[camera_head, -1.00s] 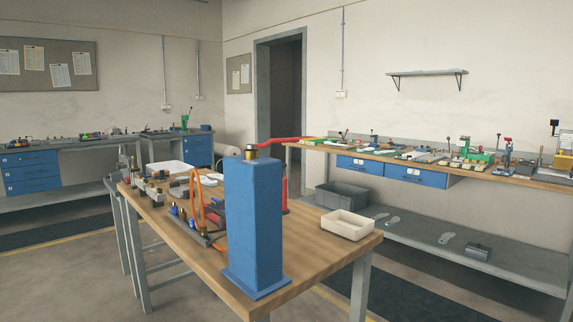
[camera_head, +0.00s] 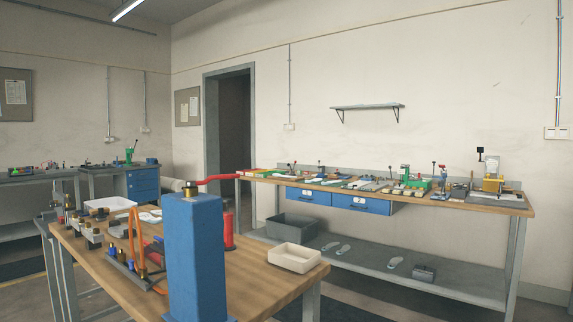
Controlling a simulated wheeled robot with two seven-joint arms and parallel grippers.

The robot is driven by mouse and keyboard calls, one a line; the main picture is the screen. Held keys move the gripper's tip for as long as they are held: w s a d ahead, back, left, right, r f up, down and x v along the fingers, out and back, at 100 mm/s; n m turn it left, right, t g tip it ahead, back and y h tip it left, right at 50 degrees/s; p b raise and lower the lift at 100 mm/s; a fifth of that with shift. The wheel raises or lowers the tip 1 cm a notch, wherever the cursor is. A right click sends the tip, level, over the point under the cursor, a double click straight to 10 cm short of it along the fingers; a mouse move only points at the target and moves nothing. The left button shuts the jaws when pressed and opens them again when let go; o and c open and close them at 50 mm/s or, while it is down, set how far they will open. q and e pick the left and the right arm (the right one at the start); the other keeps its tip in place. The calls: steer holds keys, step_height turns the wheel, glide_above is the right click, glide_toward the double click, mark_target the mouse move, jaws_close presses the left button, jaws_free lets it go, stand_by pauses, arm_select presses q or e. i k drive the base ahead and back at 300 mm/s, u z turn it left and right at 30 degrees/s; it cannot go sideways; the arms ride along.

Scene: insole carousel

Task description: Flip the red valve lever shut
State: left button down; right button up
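The red valve lever (camera_head: 219,179) sits on top of a blue post (camera_head: 194,255) on the near wooden table. It extends to the right from a brass valve fitting (camera_head: 190,188), roughly level, with a bend near the fitting. Its far tip overlaps the left end of the back workbench in the picture. Neither of my grippers shows in the head view.
The wooden table (camera_head: 262,280) also carries a cream tray (camera_head: 295,257), a red cylinder (camera_head: 228,232) behind the post and orange hoses (camera_head: 137,240). A long workbench (camera_head: 515,205) with many tools stands along the right wall. A grey crate (camera_head: 290,228) sits on its lower shelf. A doorway (camera_head: 232,140) is behind.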

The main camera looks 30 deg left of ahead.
mark_target(232, 177)
steer(key=z, duration=0.3)
steer(key=i, duration=1.2)
steer(key=u, duration=2.3)
